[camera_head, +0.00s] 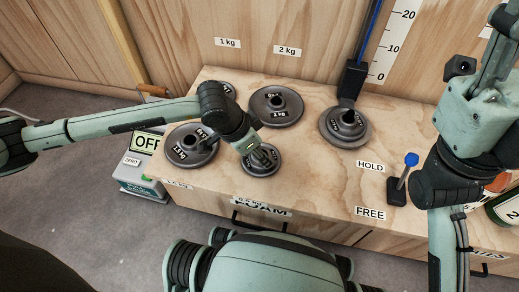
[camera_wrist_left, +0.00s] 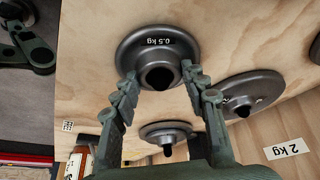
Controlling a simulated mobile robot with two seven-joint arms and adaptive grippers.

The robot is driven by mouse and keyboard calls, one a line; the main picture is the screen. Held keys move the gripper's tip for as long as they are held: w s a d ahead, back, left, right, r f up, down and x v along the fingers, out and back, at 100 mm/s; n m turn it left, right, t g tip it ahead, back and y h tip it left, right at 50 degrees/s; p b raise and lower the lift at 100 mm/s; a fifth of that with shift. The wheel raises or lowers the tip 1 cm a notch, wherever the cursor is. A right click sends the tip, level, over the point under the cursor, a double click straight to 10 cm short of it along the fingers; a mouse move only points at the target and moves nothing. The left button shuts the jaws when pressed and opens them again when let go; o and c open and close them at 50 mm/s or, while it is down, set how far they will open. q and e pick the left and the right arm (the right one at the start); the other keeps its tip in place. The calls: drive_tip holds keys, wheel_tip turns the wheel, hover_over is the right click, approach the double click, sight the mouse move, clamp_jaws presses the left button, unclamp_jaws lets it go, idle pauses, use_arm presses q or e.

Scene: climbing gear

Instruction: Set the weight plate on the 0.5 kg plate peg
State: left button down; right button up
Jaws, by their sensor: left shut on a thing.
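The weight plate (camera_wrist_left: 132,42) is a small grey disc marked 0.5 kg, in the upper middle of the left wrist view. It also shows in the head view, where the plate (camera_head: 260,168) lies flat near the 0.5 kg label (camera_head: 250,200) at the front edge of the bench. My left gripper (camera_wrist_left: 160,78) is shut on its raised hub, one finger on each side. The peg is hidden, and I cannot tell whether the plate is around it. My right arm (camera_head: 475,120) stands folded at the right; its fingers cannot be made out clearly.
Other plates stand close by: a left one (camera_head: 178,152) under my left arm, a 2 kg one (camera_head: 290,118) behind, and one (camera_head: 330,128) by a black post. A blue-knobbed lever (camera_head: 411,160) stands right. Bare wood (camera_head: 310,175) lies between.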

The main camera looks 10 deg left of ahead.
use_arm(q)
drive_tip(key=c, duration=1.2)
unclamp_jaws()
drive_tip(key=shift+f, duration=0.1)
drive_tip(key=shift+o, duration=0.4)
drive_tip(key=shift+f, duration=0.1)
drive_tip(key=shift+s+a+r+p, duration=0.15)
drive_tip(key=shift+r+p, duration=0.3)
drive_tip(key=shift+r, duration=0.2)
drive_tip(key=shift+p+v, duration=0.6)
drive_tip(key=shift+v, duration=0.5)
drive_tip(key=p+v, duration=0.3)
drive_tip(key=v, duration=0.4)
drive_tip(key=shift+r+p, duration=0.3)
drive_tip(key=shift+r, duration=0.05)
drive_tip(key=shift+a, duration=0.1)
